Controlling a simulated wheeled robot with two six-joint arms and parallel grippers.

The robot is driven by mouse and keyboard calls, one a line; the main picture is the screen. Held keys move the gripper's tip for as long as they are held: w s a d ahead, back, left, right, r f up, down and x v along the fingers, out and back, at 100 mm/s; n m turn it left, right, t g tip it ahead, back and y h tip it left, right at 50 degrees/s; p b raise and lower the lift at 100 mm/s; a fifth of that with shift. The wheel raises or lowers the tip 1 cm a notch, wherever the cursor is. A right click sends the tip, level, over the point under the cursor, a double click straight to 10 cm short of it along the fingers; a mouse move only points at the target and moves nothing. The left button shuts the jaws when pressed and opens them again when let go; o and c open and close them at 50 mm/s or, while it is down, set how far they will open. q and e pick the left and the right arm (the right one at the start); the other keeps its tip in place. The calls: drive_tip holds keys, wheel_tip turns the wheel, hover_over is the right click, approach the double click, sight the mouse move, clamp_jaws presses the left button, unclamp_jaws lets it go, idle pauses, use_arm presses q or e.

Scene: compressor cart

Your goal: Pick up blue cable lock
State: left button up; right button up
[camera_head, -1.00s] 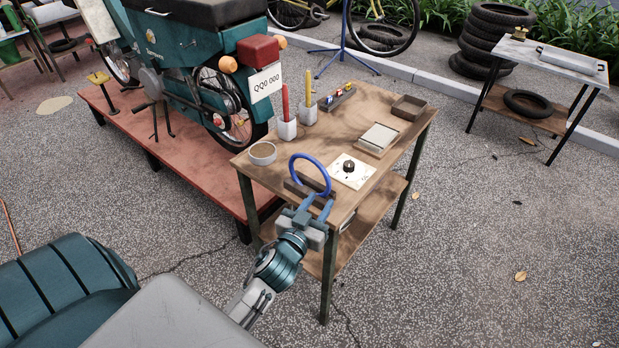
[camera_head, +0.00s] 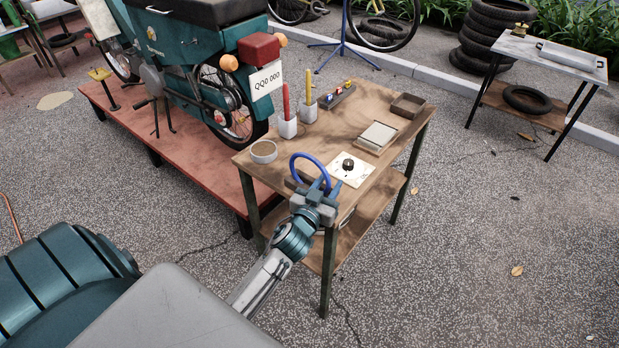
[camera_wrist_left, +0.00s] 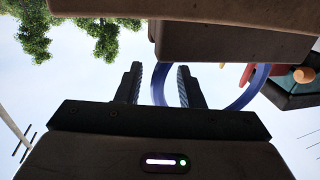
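The blue cable lock (camera_head: 308,155) is a ring standing upright in a dark holder (camera_head: 297,183) near the front left edge of the wooden workbench (camera_head: 338,134). My left gripper (camera_head: 329,186) is open at the bench's front edge, its fingers close to the ring's lower right side. In the left wrist view the two fingers (camera_wrist_left: 159,86) stand apart, and part of the blue ring (camera_wrist_left: 250,93) shows in the gap between them. I cannot tell whether a finger touches it. My right gripper is not in view.
A white board with a black knob (camera_head: 349,167) lies just right of the ring. A round tin (camera_head: 264,152), cups with red and yellow tools (camera_head: 287,128), a grey tray (camera_head: 377,137) and a brown box (camera_head: 407,106) are also on the bench. The teal motorbike (camera_head: 190,62) stands behind left.

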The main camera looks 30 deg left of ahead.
use_arm(q)
clamp_jaws()
drive_tip(key=shift+r, duration=0.15)
